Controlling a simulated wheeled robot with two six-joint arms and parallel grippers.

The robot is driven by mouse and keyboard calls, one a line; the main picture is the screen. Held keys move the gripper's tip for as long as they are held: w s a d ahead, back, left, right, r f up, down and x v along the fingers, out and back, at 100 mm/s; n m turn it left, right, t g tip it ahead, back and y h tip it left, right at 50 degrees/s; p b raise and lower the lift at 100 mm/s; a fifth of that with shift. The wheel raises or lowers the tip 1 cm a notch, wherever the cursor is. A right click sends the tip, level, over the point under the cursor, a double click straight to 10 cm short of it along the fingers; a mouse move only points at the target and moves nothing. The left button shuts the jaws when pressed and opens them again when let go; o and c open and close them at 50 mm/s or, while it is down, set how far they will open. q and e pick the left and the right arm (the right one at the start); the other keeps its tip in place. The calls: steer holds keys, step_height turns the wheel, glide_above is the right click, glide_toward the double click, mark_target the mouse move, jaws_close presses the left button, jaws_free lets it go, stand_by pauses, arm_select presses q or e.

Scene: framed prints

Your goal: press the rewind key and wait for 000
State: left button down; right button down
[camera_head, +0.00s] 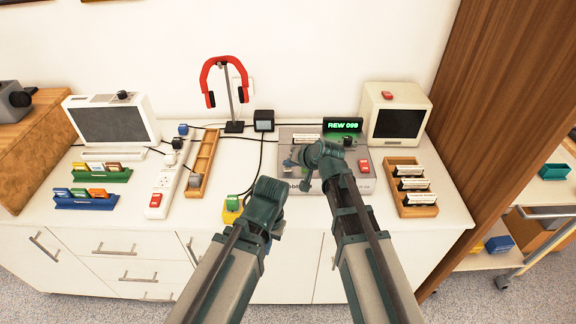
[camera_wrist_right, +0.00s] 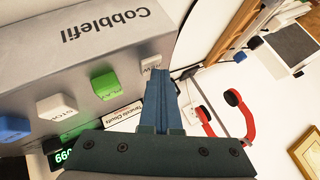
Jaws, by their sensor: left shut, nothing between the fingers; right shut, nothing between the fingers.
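In the right wrist view the machine's front (camera_wrist_right: 120,45) shows a row of keys: a white rewind key (camera_wrist_right: 151,63), a green play key (camera_wrist_right: 104,88), a white stop key (camera_wrist_right: 62,108) and a blue key (camera_wrist_right: 12,128). My right gripper (camera_head: 306,184) is shut and empty; in the wrist view its tips (camera_wrist_right: 158,74) are at the rewind key and appear to touch it. My left gripper (camera_head: 268,192) is shut and empty, in front of the machine's left side.
A wooden rack of cassettes (camera_head: 417,207) and a cream monitor (camera_head: 397,92) stand right of the machine. Red headphones (camera_head: 219,62) on a stand, a power strip (camera_head: 163,190), an empty wooden tray (camera_head: 205,150) and another screen (camera_head: 110,124) stand to the left.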

mark_target(290, 169)
stand_by(0.4)
steer(key=shift+r+p, duration=1.2)
steer(key=shift+p, duration=0.1)
step_height(290, 169, up, 5)
steer(key=p, duration=0.5)
